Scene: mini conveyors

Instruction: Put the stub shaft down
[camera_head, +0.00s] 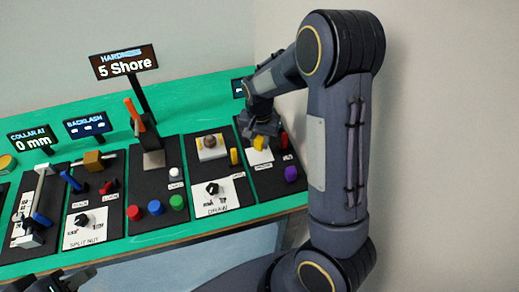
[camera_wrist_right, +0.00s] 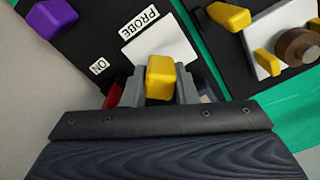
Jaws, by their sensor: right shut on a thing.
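My right gripper (camera_head: 259,136) is low over the black panel at the far right of the green bench, by the white PROBE plate (camera_wrist_right: 163,43). It is shut on a yellow blunt-ended piece, which I take as the stub shaft (camera_wrist_right: 160,77). In the wrist view the piece sits between the two grey fingers (camera_wrist_right: 160,92), with the plate behind it. The piece also shows in the head view (camera_head: 260,143), just below the fingers. Whether it touches the plate I cannot tell. My left gripper (camera_head: 62,283) is only partly in view at the bottom left edge.
A purple knob (camera_head: 291,173) and red parts (camera_head: 284,140) lie close to the right gripper. The neighbouring DRAW panel has another yellow piece (camera_head: 234,156) and a round brown part (camera_head: 210,141). Signs on posts (camera_head: 124,62) stand behind. A wall is close on the right.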

